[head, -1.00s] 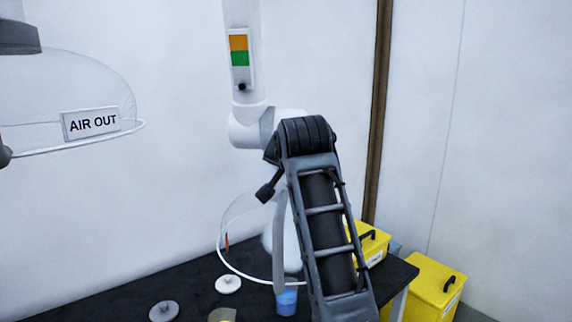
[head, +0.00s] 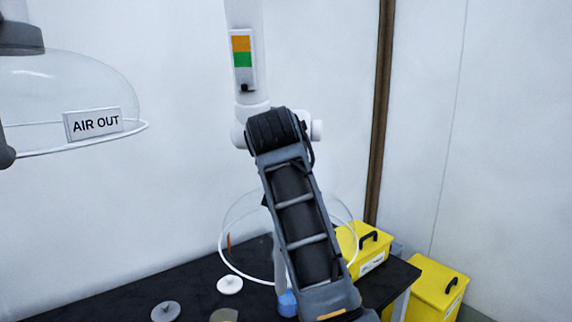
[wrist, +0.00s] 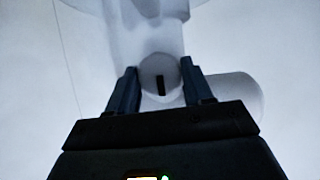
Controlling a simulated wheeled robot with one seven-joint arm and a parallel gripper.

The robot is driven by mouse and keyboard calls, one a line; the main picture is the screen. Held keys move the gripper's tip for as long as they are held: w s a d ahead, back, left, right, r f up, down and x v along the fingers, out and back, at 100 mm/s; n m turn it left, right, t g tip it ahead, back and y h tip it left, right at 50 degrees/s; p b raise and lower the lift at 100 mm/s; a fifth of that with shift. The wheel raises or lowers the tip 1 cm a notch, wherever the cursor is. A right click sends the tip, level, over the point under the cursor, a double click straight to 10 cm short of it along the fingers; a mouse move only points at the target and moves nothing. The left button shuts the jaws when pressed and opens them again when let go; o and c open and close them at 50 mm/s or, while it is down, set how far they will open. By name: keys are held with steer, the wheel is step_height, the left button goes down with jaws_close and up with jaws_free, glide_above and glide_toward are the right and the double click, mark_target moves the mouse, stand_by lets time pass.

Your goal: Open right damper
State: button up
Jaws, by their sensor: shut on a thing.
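The right damper is on a white duct (head: 245,85) above the table. A panel with an orange and a green field (head: 242,50) and a small black knob below them is on the duct. My arm covers the middle of the white duct joint (head: 317,130). In the wrist view my gripper (wrist: 160,80) has its fingers either side of a round pale knob (wrist: 160,70) with a dark upright slot, and is shut on it. A white duct body (wrist: 140,40) stands behind the knob. My gripper is hidden behind my arm in the head view.
A clear hood (head: 232,228) with a white rim hangs below the duct. Another hood (head: 70,90) with an AIR OUT sign is at left. The black table (head: 120,290) holds several small items, and yellow bins (head: 432,285) stand at right.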

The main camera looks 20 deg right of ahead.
steer(key=o, duration=1)
steer(key=shift+b+v, duration=0.9)
steer(key=shift+v, duration=3)
steer(key=shift+a, duration=0.1)
